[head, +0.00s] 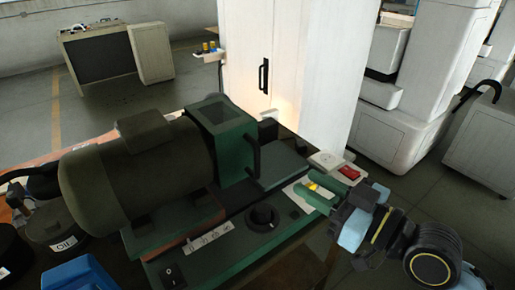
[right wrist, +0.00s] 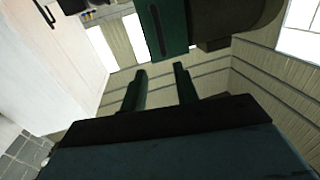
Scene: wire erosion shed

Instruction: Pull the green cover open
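The green cover (head: 220,118) is a box-like hood at the right end of the dark motor housing on the bench machine, with a dark upright bar handle (head: 254,155) on its near right side. My right gripper (head: 312,193) is to the right of the cover, apart from it, above the machine's right end. In the right wrist view the right gripper (right wrist: 160,76) shows two separated fingers with nothing between them. The green cover (right wrist: 174,25) is beyond the fingertips there, with a dark bar on its face. My left gripper does not show.
A control panel with a black knob (head: 263,214) is along the machine's near side. A small box with a red switch (head: 349,171) stands close behind my right gripper. A white cabinet (head: 315,60) rises behind. Dark round tins (head: 55,228) and a blue object (head: 82,274) are at left.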

